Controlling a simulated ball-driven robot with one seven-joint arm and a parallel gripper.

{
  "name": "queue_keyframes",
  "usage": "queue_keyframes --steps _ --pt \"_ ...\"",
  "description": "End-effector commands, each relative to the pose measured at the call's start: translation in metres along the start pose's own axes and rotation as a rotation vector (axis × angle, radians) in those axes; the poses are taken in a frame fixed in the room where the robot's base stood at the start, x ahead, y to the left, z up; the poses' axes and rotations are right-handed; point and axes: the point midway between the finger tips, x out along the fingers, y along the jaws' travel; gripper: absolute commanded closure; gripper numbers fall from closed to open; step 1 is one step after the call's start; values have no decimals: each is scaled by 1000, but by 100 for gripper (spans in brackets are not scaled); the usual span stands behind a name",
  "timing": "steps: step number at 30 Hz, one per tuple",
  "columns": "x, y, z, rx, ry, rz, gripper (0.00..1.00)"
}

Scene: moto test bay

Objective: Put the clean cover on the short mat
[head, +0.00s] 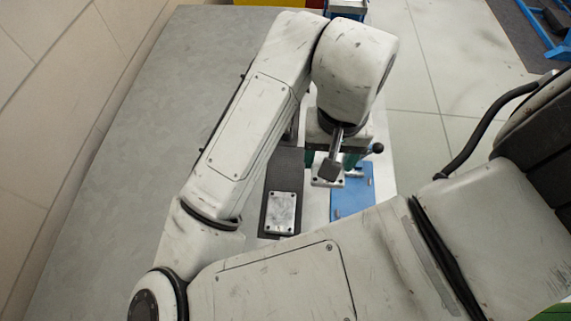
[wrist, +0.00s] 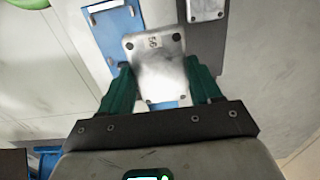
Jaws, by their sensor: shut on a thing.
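My gripper (head: 330,162) has green fingers and is shut on a grey metal cover (head: 327,177). In the wrist view the fingers (wrist: 157,80) grip its two sides, and the cover (wrist: 155,62) shows corner holes and a small stamped mark. The cover looks mostly smooth, with a cloudy patch. A blue mat (head: 352,197), seemingly the shorter one, lies right of a longer dark mat (head: 268,222). The held cover overlaps the blue mat in view; I cannot tell its height above it. A second, mottled metal cover (head: 281,212) lies on the dark mat.
The grey bench top (head: 110,190) is broad and clear to the left. A black-knobbed lever (head: 376,148) stands beside my gripper. A padded seat (head: 535,125) is at the right. A yellow object (head: 270,2) shows at the far edge.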

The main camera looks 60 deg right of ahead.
Motion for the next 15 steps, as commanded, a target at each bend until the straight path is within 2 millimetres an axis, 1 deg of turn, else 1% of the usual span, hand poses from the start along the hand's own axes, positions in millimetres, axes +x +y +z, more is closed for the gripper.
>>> queue_keyframes --steps 1,3,4,8,9,12,15 --pt "9 -2 -2 4 2 -4 72" --pt "8 -6 -6 2 3 -3 72" --pt "8 -13 -11 -6 1 2 72" --pt "20 -38 -27 -7 2 2 72" --pt "25 -45 -31 -6 1 3 72" --pt "44 -57 -38 -3 -1 1 72" --pt "58 -66 -46 -2 0 1 72"
